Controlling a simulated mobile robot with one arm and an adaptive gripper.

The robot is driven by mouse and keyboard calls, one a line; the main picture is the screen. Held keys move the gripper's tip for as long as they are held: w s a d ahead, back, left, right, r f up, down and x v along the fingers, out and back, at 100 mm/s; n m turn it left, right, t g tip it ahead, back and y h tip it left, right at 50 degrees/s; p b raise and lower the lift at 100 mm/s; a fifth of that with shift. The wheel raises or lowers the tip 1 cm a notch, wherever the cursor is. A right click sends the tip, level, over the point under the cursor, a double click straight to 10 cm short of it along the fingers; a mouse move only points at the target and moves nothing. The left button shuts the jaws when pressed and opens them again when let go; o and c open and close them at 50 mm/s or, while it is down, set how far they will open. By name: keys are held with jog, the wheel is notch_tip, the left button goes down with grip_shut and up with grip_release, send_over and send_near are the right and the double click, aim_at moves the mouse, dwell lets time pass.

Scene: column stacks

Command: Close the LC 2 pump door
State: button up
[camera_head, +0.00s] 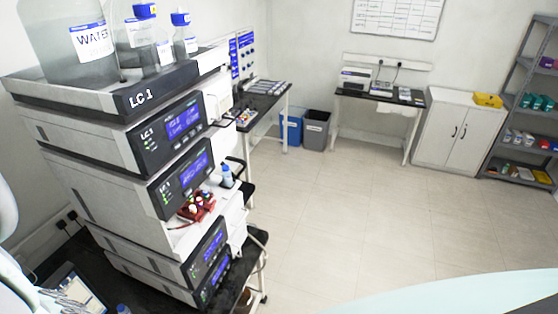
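One instrument stack shows in the head view, labelled LC 1 (141,98); its upper display modules read LC 1 too. No stack labelled LC 2 shows, and I cannot see an LC 2 pump door. Partway down the LC 1 stack an open-fronted section holds a red block with small coloured caps (197,207). A white rounded shape at the left edge may be part of my arm, but I cannot tell. My gripper is not in view.
A large WATER bottle (75,45) and smaller blue-capped bottles stand on the stack's top tray. Blue (291,127) and grey (315,130) bins, a small desk (375,98), a white cabinet (458,135) and shelves line the far side. The tiled floor (370,200) is open.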

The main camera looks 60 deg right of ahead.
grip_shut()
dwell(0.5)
